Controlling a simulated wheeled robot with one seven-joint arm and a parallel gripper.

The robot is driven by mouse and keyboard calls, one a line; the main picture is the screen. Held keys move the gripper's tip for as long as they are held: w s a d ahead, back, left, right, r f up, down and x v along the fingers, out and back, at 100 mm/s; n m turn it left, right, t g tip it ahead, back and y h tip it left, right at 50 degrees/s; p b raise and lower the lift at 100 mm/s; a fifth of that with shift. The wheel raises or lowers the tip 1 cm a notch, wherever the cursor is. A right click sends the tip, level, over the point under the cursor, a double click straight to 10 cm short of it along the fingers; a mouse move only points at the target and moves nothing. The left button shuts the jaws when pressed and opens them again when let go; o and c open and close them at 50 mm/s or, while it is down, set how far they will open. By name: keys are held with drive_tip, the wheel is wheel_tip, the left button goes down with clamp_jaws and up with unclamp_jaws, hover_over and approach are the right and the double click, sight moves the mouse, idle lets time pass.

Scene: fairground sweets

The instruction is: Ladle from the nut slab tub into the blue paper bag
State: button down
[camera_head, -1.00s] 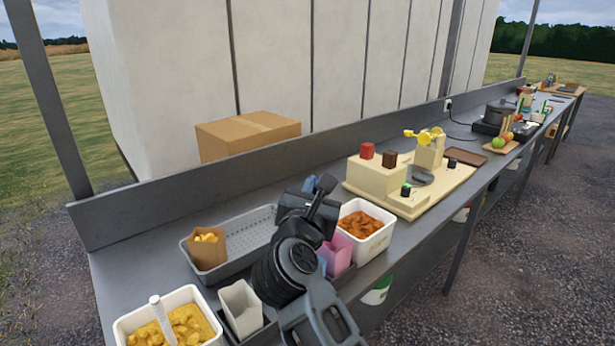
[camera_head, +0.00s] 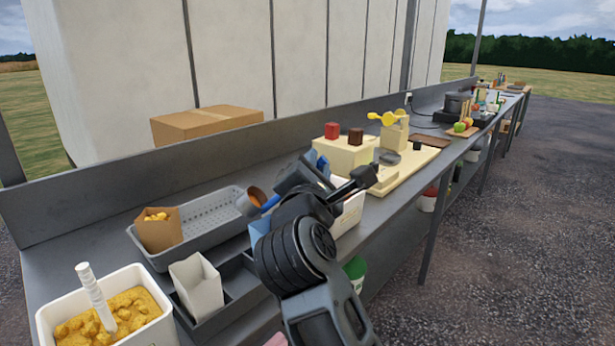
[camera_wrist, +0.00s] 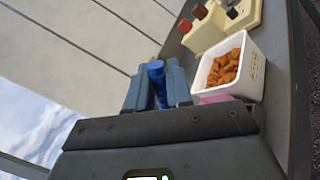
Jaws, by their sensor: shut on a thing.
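My gripper (camera_head: 312,174) is shut on a ladle with a blue handle (camera_wrist: 157,76). The ladle's bowl (camera_head: 257,196) hangs to the left of my gripper, over the grey tray; its inside looks orange-brown, and I cannot tell whether that is a load. The blue paper bag (camera_head: 260,230) stands below the bowl, partly hidden by my arm. A white tub of orange-brown pieces (camera_wrist: 228,68), which may be the nut slab tub, stands right of my gripper, mostly hidden in the head view (camera_head: 350,212).
A second white tub (camera_head: 150,335) holds yellow pieces and a white-handled ladle. A white bag (camera_head: 197,287) stands in a dark holder. A brown bag (camera_head: 160,232) sits in the grey perforated tray (camera_head: 208,215). A cream dispenser board (camera_head: 400,175) stands farther along the counter.

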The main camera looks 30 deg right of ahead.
wheel_tip(320, 180, down, 9)
drive_tip(key=s+d+m+h+b, duration=0.1)
drive_tip(key=m+b, duration=0.6)
drive_tip(key=b, duration=0.8)
drive_tip(key=shift+s+d+m+g, duration=0.3)
drive_tip(key=shift+s+d+m, duration=0.1)
drive_tip(key=shift+s+d, duration=0.45)
drive_tip(key=shift+d, duration=0.1)
